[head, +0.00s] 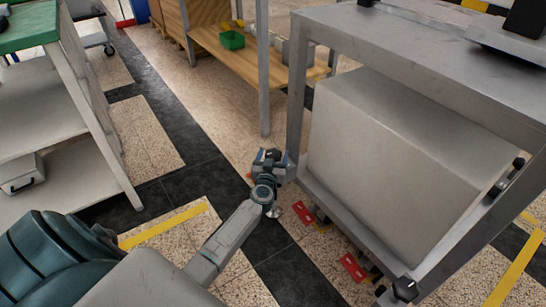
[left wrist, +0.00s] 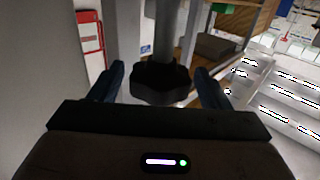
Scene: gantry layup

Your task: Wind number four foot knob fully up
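A black lobed foot knob (left wrist: 160,84) on a grey post shows in the left wrist view, between the two blue fingers of my left gripper (left wrist: 160,72). A gap shows on each side, so the fingers look open and apart from it. In the head view my left gripper (head: 270,157) is at the lower left corner post of the grey metal frame (head: 297,95), and the knob there is mostly hidden by it. A round metal foot (head: 273,211) shows below. No number is readable on the knob. My right gripper is out of view.
A second black knob (head: 405,288) is at the frame's near corner. A large grey block (head: 395,150) fills the frame. A wooden-shelf bench (head: 240,62) stands behind; a white shelf trolley (head: 75,155) stands left.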

